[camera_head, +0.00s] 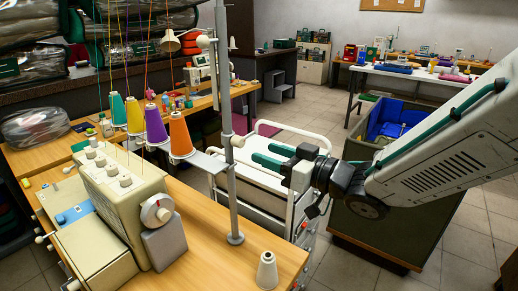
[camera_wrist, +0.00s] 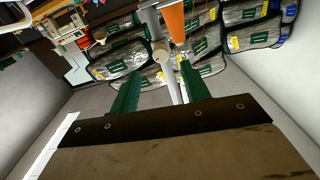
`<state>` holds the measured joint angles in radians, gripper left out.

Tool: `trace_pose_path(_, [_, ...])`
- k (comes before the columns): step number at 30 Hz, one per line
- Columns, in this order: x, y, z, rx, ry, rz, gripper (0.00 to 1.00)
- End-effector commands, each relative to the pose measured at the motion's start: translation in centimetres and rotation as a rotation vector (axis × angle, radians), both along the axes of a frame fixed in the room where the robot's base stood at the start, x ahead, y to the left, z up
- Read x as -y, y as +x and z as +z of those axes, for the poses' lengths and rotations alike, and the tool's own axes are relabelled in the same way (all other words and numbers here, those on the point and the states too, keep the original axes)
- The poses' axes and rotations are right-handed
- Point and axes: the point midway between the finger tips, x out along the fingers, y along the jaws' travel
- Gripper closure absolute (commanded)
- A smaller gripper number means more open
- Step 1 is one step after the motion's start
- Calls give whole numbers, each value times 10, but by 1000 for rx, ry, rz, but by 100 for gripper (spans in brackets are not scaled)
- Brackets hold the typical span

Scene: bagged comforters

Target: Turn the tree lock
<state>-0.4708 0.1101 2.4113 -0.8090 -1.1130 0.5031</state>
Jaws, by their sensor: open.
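The thread tree is a grey upright pole (camera_head: 231,205) on the sewing table, with coloured cones on its side arm. A small pale knob (camera_head: 238,141), which looks like the tree lock, sticks out from the pole at mid height. In the wrist view the knob (camera_wrist: 160,52) lies ahead, just beyond the fingertips and between their lines. My gripper (camera_head: 262,153) has two green fingers, spread apart and empty, pointing at the pole from the right and slightly below the knob. In the wrist view my gripper (camera_wrist: 164,68) shows a clear gap; contact with the knob is not visible.
Orange (camera_head: 180,136), purple (camera_head: 155,125), yellow and teal thread cones stand left of the pole above a cream sewing machine (camera_head: 125,195). A white cone (camera_head: 267,271) stands at the table's front right. Bagged comforters (camera_wrist: 120,60) fill the background.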

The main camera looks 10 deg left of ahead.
Motion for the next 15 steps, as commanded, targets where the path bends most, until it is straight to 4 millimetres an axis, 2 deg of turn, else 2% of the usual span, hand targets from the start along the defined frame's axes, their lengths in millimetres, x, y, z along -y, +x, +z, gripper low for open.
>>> trace_pose_path(15, [-65, 26, 0, 0, -1, 2, 54])
